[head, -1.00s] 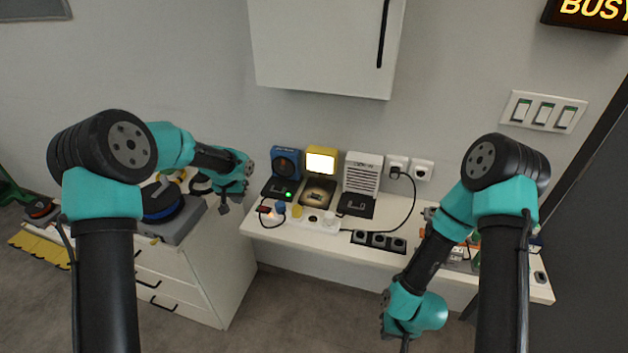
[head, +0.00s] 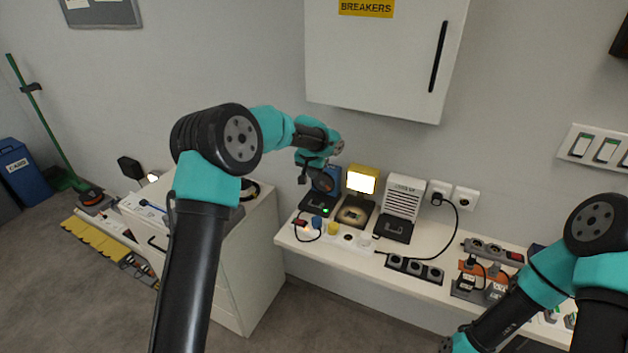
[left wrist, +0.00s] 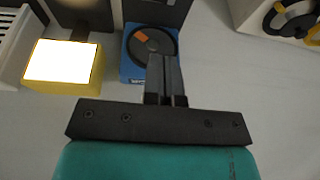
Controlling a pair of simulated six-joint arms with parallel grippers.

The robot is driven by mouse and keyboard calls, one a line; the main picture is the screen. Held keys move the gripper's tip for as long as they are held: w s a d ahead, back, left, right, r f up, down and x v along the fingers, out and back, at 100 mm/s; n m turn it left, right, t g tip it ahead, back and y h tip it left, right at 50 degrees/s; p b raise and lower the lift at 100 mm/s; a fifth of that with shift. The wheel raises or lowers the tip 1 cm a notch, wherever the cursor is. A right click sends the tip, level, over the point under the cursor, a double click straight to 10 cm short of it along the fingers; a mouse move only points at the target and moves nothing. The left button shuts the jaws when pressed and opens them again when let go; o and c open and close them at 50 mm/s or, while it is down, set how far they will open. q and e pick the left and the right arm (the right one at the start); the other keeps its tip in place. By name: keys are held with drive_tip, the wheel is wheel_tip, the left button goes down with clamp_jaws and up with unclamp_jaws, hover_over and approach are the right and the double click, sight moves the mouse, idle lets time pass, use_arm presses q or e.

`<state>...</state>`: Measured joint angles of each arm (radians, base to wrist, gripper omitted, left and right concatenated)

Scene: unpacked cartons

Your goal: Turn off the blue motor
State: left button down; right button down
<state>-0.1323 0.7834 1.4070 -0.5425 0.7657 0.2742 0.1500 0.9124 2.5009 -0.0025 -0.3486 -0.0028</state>
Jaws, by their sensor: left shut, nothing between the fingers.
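A blue plug (head: 317,222) sits in the white power strip (head: 348,240).
Right of the motor stand a lit yellow lamp (head: 362,180) and a white louvred unit (head: 404,197). The strip also holds a yellow plug (head: 333,229). A breaker cabinet (head: 385,60) hangs above. Black sockets (head: 414,270) line the bench front. A white drawer cabinet (head: 245,270) stands left.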

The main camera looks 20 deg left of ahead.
sight(314, 201)
use_arm(q)
drive_tip(key=x, duration=1.1)
drive_tip(key=shift+s+a+f, duration=0.15)
drive_tip(key=shift+s+f, duration=0.15)
drive_tip(key=shift+f, duration=0.75)
drive_tip(key=shift+a, duration=0.15)
